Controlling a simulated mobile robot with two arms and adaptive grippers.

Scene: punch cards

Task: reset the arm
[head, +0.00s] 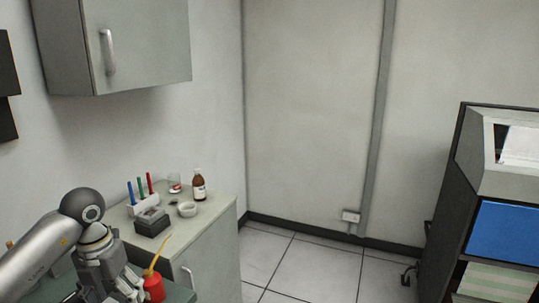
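My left arm comes in from the left edge. Its gripper (128,292) is low in the picture, beside a red can with a yellow spout (153,289). I cannot tell whether the two touch. The fingertips are small and partly cut off by the bottom edge, so I cannot tell whether they are open or shut. No held object shows clearly. My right arm and gripper are not in the picture.
A grey cabinet (214,262) carries a pen holder (143,205), a dark box (152,222), a white bowl (187,209) and a brown bottle (199,187). A wall cupboard (150,45) hangs above. A machine (447,220) stands right. Floor (310,268) between is clear.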

